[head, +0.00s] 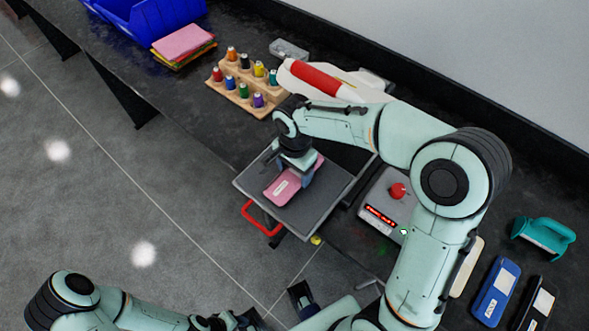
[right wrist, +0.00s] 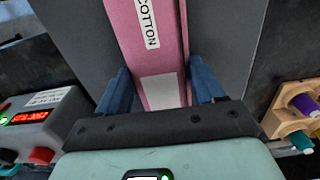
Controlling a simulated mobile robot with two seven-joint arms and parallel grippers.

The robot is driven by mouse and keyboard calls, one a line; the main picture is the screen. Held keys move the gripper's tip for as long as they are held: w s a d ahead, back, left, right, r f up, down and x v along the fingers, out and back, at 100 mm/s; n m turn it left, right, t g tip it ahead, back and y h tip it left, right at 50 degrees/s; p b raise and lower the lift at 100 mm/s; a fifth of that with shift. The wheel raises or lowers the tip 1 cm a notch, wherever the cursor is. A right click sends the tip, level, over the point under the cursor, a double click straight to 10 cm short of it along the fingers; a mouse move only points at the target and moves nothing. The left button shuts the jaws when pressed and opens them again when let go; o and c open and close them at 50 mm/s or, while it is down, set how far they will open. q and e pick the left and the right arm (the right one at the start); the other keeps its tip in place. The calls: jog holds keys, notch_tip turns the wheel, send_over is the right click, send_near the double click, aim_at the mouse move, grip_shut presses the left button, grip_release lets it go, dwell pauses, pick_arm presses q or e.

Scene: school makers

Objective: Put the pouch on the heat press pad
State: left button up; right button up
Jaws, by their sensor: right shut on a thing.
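The pink pouch (head: 284,188) has a white label, and "COTTON" reads on it in the right wrist view (right wrist: 165,60). My right gripper (head: 300,172) is shut on the pouch, with its blue fingers on either side of it in the right wrist view (right wrist: 162,88). The pouch is over the dark grey heat press pad (head: 325,205), inside its outline in the head view. I cannot tell whether it touches the pad. My left gripper (head: 272,308) shows partly at the bottom of the head view, away from the pad; its jaw opening is unclear.
A red handle (head: 260,222) sticks out at the pad's front. The control box (head: 382,205) with a red knob and lit display stands right of it. A wooden spool rack (head: 243,92), a red-and-white roll (head: 320,80), cloth sheets (head: 184,45) and a blue bin (head: 150,18) lie behind.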

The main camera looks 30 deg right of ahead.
aim_at(295, 174)
jog(key=shift+f, duration=0.25)
jog(key=o, duration=0.6)
jog(key=shift+f, duration=0.15)
jog(key=o, duration=0.4)
jog(key=shift+r, duration=0.6)
notch_tip(295, 174, up, 11)
jog(key=shift+r+p, duration=0.2)
jog(key=shift+p, duration=0.7)
